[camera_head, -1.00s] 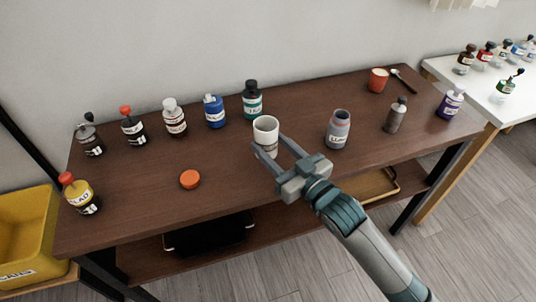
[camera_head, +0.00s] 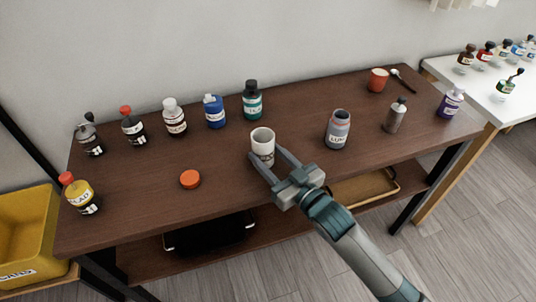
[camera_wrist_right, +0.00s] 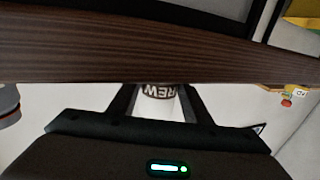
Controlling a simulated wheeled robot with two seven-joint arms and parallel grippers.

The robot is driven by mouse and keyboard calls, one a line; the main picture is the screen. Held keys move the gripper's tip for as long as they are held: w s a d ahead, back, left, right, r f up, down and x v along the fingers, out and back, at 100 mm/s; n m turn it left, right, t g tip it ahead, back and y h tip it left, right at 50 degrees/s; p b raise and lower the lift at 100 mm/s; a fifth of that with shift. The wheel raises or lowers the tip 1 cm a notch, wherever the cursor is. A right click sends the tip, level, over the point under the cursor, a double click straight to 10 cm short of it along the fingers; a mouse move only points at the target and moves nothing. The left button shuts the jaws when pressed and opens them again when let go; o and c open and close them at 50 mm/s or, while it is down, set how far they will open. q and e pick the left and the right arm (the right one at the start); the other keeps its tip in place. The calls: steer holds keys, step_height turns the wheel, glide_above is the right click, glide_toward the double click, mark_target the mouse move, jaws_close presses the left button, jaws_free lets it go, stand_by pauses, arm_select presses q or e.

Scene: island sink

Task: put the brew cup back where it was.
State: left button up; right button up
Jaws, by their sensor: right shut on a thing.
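The brew cup (camera_head: 262,138) is white with a dark label band and looks upright over the middle of the brown table. My right gripper (camera_head: 268,160) is shut on it, one finger on each side. In the right wrist view the cup (camera_wrist_right: 158,92) shows between the two fingers, with the letters "REW" legible. I cannot tell whether its base touches the tabletop. My left gripper is not in view.
The brown table (camera_head: 225,185) has several bottles along its back edge. An orange lid (camera_head: 190,179) lies left of the cup. A grey open bottle (camera_head: 338,130) stands to the right, and a red cup (camera_head: 377,80) at back right. Table between is clear.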

steer(key=shift+f, duration=0.1)
steer(key=o, duration=1.1)
steer(key=shift+o, duration=0.2)
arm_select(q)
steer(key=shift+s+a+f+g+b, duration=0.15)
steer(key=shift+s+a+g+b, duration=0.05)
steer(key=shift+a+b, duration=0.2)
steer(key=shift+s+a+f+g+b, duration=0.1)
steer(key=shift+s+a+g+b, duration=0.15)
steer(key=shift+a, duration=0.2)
arm_select(e)
steer(key=v, duration=1.2)
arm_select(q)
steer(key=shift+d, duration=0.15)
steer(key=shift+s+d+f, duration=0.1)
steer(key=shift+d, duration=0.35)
